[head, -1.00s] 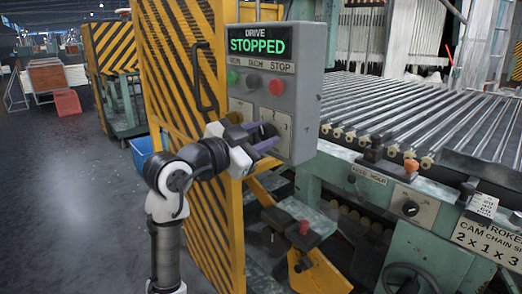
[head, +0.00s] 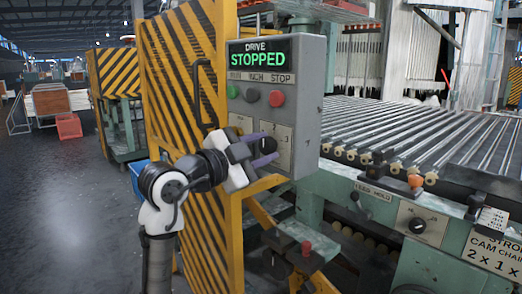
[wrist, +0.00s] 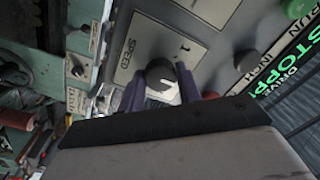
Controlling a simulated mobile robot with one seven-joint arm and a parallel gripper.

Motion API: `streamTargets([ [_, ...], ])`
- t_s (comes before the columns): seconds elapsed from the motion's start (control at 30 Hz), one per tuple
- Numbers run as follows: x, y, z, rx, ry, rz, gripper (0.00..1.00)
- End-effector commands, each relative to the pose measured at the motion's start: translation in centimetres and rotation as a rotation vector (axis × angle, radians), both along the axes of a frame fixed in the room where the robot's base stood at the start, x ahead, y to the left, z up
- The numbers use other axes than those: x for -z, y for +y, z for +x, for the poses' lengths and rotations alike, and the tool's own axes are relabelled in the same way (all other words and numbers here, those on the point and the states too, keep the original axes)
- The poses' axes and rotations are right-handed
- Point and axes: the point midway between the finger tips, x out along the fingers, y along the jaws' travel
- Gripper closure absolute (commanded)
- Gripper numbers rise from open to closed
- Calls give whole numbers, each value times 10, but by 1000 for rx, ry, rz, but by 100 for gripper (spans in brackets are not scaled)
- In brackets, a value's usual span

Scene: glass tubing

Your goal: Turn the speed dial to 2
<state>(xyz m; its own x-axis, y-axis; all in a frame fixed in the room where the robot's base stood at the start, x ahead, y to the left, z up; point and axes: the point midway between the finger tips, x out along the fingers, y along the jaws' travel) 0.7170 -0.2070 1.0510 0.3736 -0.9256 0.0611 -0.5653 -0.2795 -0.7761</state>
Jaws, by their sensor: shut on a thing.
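The speed dial is a dark round knob on the lower right plate of the grey control box (head: 308,120). It shows in the head view (head: 268,145) and in the wrist view (wrist: 159,74). The wrist view shows the word SPEED and a numeral 1 on its plate (wrist: 182,48); the head view shows a 3 to the dial's right. My gripper (head: 265,150) has its two purple fingers on either side of the knob, shut on it. The fingers also show in the wrist view (wrist: 161,92). Which number the dial points to cannot be told.
The box's display (head: 258,58) reads DRIVE STOPPED. Green, black and red buttons (head: 276,98) sit above the dial. A yellow-black striped guard (head: 185,90) stands left of the box. Machine rollers (head: 410,130) lie to the right. Open floor (head: 70,210) is at the left.

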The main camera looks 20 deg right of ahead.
Motion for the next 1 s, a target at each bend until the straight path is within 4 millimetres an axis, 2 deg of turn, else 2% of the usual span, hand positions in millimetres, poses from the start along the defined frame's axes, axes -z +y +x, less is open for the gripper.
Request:
streamTargets([
  [0.17,1,0,0,1,1,1,89],
  [0.2,1,0,0,1,1,1,63],
  [0.37,1,0,0,1,1,0,44],
  [0.63,0,1,0,0,2,-1,44],
  [0.73,1,7,-2,-2,2,-2,44],
  [0.87,2,25,-9,-3,1,-1,44],
  [1.0,4,55,-21,-5,1,-2,44],
])
